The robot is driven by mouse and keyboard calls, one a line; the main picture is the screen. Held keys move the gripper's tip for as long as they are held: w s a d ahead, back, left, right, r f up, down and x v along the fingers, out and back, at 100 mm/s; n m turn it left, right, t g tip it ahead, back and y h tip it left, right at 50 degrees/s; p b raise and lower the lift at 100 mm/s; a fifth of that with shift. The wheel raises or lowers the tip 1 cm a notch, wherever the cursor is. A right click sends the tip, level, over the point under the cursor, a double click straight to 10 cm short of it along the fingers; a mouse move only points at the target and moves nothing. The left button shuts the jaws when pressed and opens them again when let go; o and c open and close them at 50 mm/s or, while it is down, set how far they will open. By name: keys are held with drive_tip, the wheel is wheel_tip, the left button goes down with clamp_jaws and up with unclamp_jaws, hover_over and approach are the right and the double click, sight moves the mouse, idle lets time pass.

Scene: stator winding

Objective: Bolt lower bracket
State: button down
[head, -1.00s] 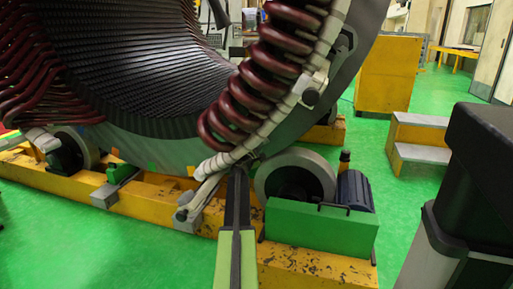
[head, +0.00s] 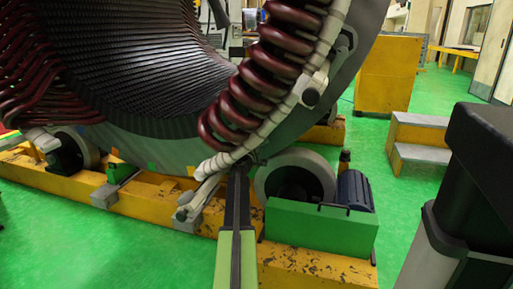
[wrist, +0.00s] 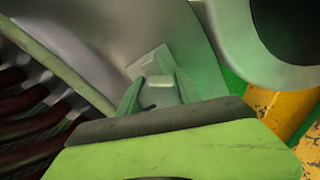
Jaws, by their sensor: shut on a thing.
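My gripper shows in the head view (head: 243,168) at the end of my dark, green-trimmed arm, against the stator's lower rim. In the wrist view, the two greenish fingers of my gripper (wrist: 158,88) are shut on a pale grey metal piece (wrist: 150,64), apparently the lower bracket. It lies at or very close to the smooth grey stator flange (wrist: 100,55); whether it touches cannot be told. In the head view the arm tip hides this piece. A similar fitting, an upper bracket (head: 311,96), sits higher on the stator rim. No bolt can be made out.
Dark red winding coils (head: 235,115) and a white-wrapped ring lead (head: 265,130) run just above the gripper. The yellow beam (head: 140,195) lies below. Green floor (head: 80,240) is clear at front left.

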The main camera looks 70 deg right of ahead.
drive_tip(key=c, duration=0.8)
unclamp_jaws()
drive_tip(key=shift+c, duration=0.2)
drive_tip(key=s+a, duration=0.1)
drive_tip(key=a, duration=1.6)
drive_tip(key=shift+a, duration=0.2)
